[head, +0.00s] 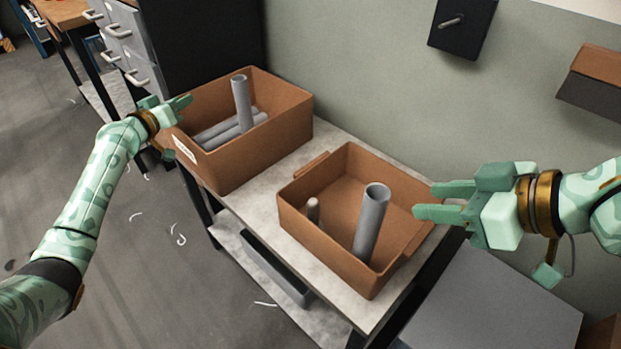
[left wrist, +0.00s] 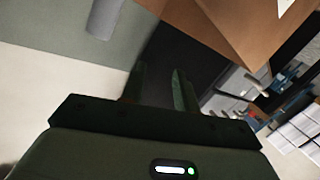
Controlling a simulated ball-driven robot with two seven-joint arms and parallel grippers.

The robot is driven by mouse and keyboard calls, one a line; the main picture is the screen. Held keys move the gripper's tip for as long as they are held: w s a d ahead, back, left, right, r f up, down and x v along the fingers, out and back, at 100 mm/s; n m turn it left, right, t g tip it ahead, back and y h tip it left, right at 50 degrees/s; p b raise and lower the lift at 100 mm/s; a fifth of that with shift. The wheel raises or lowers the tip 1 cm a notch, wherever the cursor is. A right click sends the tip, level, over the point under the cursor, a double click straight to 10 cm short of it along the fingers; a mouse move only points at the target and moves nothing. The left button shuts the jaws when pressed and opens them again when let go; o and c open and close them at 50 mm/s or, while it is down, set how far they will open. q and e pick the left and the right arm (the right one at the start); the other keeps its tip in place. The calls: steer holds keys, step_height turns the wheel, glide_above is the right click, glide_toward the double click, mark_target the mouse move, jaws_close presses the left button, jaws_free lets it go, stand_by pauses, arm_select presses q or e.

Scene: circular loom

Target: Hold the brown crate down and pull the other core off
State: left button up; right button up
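A brown crate (head: 341,243) stands at the right of the bench. A grey core (head: 371,222) stands upright, slightly tilted, inside it. A short peg (head: 312,210) stands bare to the core's left. My right gripper (head: 430,201) is open and empty, just right of this crate, fingers pointing toward it. A larger brown crate (head: 268,151) stands to the left, with several grey cores inside, one of them upright (head: 241,104). My left gripper (head: 178,104) is at this crate's far left corner. In the left wrist view its fingers (left wrist: 158,85) are apart with nothing visible between them.
The bench top (head: 262,205) is bare between the two crates. A dark box (head: 463,25) is on the wall, and a brown-and-grey box (head: 595,80) is at the upper right. A drawer cabinet (head: 125,40) stands behind my left gripper. A grey surface (head: 490,305) lies at lower right.

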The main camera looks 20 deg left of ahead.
arm_select(q)
steer(key=w+d+r+m+g+h, duration=0.1)
steer(key=w+d+r+m+h, duration=0.2)
steer(key=d, duration=0.6)
steer(key=w+d+r+m+g+h, duration=0.15)
steer(key=d+m+h, duration=0.25)
steer(key=d, duration=0.6)
steer(key=s+d+m+g+h, duration=0.25)
steer(key=d+m+g, duration=0.2)
steer(key=d, duration=0.65)
steer(key=m+g+y, duration=0.7)
steer(key=m+g, duration=0.3)
steer(key=m, duration=0.6)
glide_above(324, 254)
steer(key=w+a, duration=0.1)
steer(key=a, duration=0.1)
step_height(324, 254, down, 3)
steer(key=shift+n, duration=0.25)
steer(key=f, duration=0.5)
steer(key=d+f, duration=0.1)
steer(key=f, duration=0.9)
steer(key=shift+s+d+f, duration=0.15)
steer(key=shift+f, duration=0.15)
jaws_close()
